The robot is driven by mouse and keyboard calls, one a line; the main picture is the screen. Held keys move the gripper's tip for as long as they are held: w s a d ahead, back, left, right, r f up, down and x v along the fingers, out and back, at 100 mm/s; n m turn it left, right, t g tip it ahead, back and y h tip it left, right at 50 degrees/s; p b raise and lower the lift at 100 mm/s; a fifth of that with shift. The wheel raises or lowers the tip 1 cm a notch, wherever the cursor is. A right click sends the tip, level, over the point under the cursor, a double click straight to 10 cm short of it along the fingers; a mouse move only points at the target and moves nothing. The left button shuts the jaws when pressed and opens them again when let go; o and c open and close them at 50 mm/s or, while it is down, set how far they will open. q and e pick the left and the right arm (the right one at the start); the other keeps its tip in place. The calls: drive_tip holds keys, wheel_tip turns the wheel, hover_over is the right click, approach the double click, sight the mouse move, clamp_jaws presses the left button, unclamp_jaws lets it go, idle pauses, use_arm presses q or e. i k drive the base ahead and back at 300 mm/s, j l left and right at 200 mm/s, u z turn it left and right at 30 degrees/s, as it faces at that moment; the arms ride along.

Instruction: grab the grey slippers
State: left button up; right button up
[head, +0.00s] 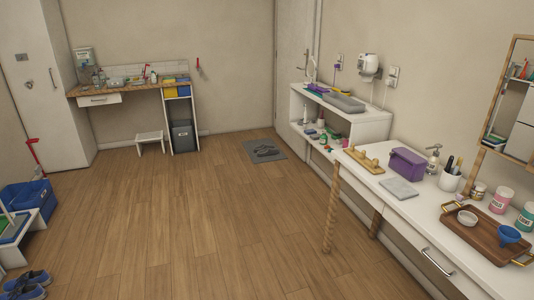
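The grey slippers (264,153) lie together on a dark grey mat (278,158) on the wooden floor, in the far middle of the head view. The mat is near the far wall, just left of the white shelf unit. At this distance I cannot make out each slipper clearly. Neither of my grippers shows in the head view.
Open wooden floor (190,220) lies between me and the mat. A white counter with a wooden tray (482,228) runs along the right, with a rope-wrapped leg (331,210). Blue shoes (25,284) and a blue bin (32,200) are at left. A white stool (150,137) stands farther back.

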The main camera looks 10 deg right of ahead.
sight(264, 150)
drive_tip(key=i+u, duration=0.1)
drive_tip(key=i, duration=7.25)
drive_tip(key=i+j, duration=0.1)
drive_tip(key=i, duration=0.65)
drive_tip(key=i+z, duration=0.1)
drive_tip(key=i, duration=0.65)
drive_tip(key=i+j, duration=0.2)
drive_tip(key=i, duration=0.5)
drive_tip(key=i+z, duration=0.05)
